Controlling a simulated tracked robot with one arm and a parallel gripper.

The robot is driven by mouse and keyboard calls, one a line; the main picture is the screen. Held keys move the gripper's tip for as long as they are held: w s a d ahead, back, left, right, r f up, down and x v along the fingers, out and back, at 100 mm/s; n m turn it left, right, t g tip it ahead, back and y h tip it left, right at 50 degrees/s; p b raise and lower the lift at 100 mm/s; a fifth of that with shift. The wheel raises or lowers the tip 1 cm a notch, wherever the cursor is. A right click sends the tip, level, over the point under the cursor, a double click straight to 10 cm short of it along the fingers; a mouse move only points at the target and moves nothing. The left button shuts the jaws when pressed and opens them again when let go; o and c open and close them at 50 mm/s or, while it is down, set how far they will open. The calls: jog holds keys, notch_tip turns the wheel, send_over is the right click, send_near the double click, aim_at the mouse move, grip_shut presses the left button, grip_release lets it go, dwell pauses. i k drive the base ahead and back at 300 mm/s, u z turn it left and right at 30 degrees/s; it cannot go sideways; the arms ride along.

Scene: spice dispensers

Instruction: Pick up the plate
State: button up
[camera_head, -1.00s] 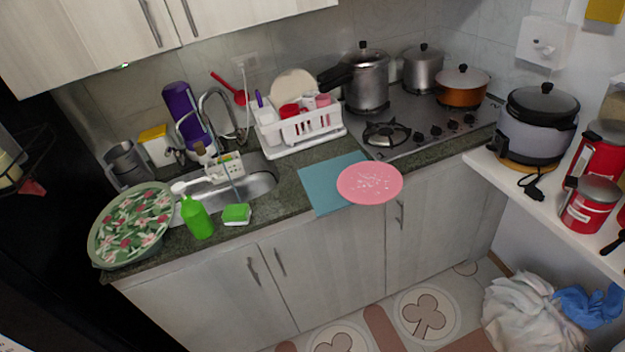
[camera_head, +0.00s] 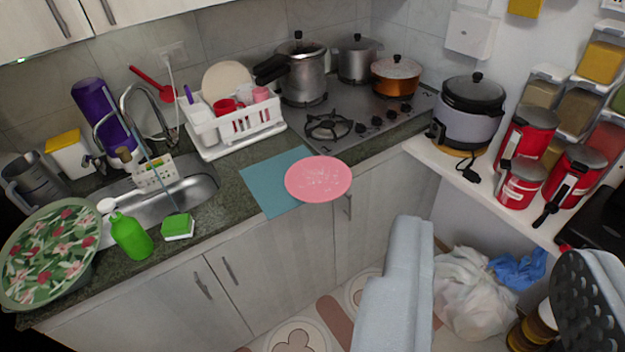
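A round pink plate (camera_head: 318,180) with a pale speckled middle lies at the counter's front edge. It partly covers a teal mat (camera_head: 268,186) and overhangs the edge. My gripper (camera_head: 496,245) shows at the lower right as two wide-apart fingers, a pale grey one and one with a dark studded pad. It is open, with nothing seen held between the fingers. In the picture it is right of and below the plate, clear of it. A cream plate (camera_head: 228,82) stands in the white dish rack (camera_head: 236,130).
A green bottle (camera_head: 130,238), a sponge (camera_head: 178,226) and a floral round tray (camera_head: 50,250) are on the counter at left. A stove with pots (camera_head: 303,75) is behind the plate. A shelf with a cooker (camera_head: 470,115) and red canisters (camera_head: 526,140) juts out at right.

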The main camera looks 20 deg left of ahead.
aim_at(314, 178)
jog(key=u, duration=0.05)
jog(key=i, duration=1)
jog(key=z, duration=0.1)
